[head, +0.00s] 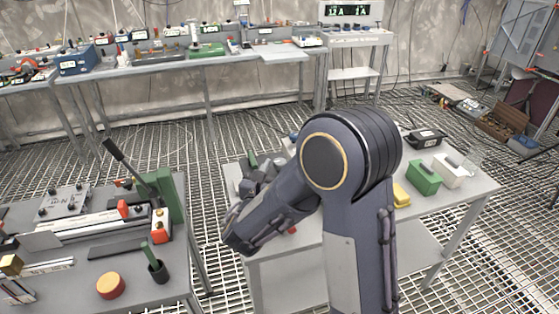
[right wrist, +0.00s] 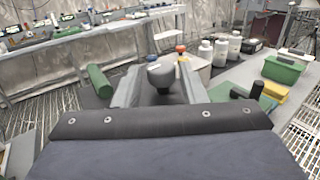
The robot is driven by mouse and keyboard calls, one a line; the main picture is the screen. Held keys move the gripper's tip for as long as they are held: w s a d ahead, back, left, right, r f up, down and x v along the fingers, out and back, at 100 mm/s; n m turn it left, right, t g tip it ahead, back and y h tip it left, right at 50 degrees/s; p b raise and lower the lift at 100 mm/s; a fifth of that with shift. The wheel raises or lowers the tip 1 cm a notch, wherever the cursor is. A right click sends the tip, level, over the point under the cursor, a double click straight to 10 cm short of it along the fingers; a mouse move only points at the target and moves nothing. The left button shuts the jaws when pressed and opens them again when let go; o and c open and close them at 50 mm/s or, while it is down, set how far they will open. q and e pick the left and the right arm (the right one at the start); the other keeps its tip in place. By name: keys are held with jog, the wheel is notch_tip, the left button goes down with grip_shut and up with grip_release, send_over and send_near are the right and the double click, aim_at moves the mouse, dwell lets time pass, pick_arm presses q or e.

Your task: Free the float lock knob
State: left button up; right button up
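A dark, round-topped knob (right wrist: 160,74) stands in the right wrist view, between the two grey fingers of my right gripper (right wrist: 160,67). A gap shows on each side of the knob, so the gripper is open around it and not visibly touching it. I cannot tell from this view how deep the knob sits between the fingers. In the head view my right gripper (head: 261,178) is over the left end of the middle table, and my own arm hides the knob and much of the tabletop. My left gripper is not in view.
The middle table (head: 455,205) also holds a green box (head: 424,178), a yellow block (head: 401,195) and a white box (head: 448,170). White bottles (right wrist: 220,52) stand beyond the gripper. A left bench (head: 70,275) carries a lever (head: 125,160) and several parts. Grating floor lies between.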

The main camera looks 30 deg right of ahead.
aim_at(278, 167)
jog(key=shift+x, duration=1.55)
jog(key=c, duration=0.7)
jog(key=shift+o, duration=0.2)
jog(key=shift+f, duration=0.1)
